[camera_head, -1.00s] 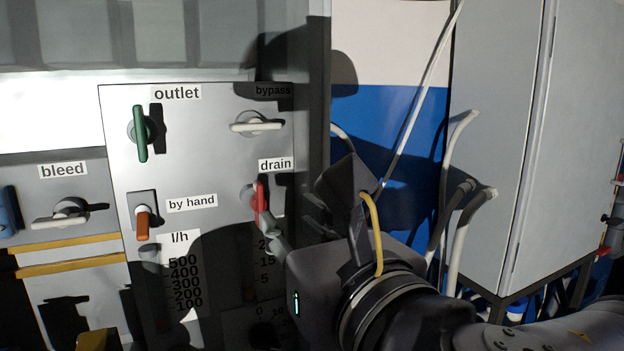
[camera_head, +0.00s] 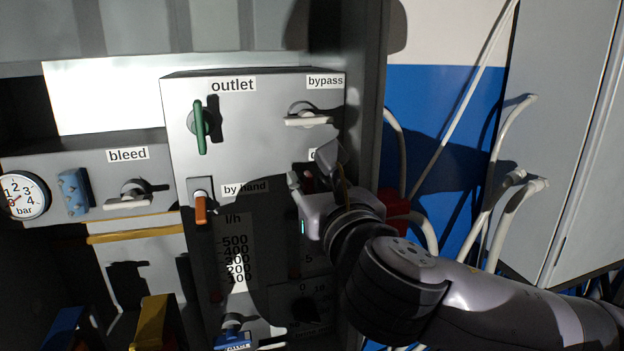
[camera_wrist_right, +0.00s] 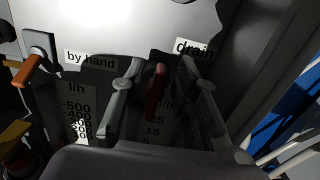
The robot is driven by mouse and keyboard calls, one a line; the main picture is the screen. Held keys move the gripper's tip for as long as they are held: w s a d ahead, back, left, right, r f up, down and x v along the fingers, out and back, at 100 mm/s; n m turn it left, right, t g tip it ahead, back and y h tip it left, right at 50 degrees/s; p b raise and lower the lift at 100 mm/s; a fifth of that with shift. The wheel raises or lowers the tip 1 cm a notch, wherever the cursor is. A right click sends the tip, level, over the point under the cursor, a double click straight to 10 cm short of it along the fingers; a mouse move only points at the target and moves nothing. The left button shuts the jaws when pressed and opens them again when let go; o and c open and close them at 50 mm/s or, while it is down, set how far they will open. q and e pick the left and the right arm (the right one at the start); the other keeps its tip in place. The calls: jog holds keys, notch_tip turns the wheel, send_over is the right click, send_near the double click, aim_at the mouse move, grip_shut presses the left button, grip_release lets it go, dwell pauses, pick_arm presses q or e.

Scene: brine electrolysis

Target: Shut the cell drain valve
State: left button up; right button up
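The drain valve's red handle (camera_wrist_right: 155,95) hangs roughly upright on the grey panel, below the "drain" label (camera_wrist_right: 194,48), in the right wrist view. My right gripper (camera_wrist_right: 160,68) is open, with one finger on each side of the handle and a visible gap to both. In the head view my right gripper (camera_head: 312,170) is at the panel and hides most of the drain handle and its label. My left gripper is not in view.
Near the drain are the white bypass handle (camera_head: 308,120), green outlet handle (camera_head: 202,127) and orange by-hand lever (camera_head: 200,208). The white bleed handle (camera_head: 128,201) and a gauge (camera_head: 23,195) are further left. White hoses (camera_head: 490,215) hang at right.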

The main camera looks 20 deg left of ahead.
grip_shut()
dwell(0.3)
dwell(0.3)
jog(key=f+m+b, duration=0.1)
jog(key=m+b, duration=0.2)
jog(key=m, duration=0.3)
jog(key=w+d+m+b, duration=0.1)
jog(key=m+b, duration=0.2)
jog(key=m, duration=0.3)
jog(key=d+f+m+b, duration=0.1)
jog(key=m+b, duration=0.2)
jog(key=m, duration=0.3)
jog(key=shift+w+f+b, duration=0.25)
jog(key=shift+f+b, duration=0.05)
jog(key=shift+b, duration=0.1)
grip_release()
jog(key=shift+d, duration=0.1)
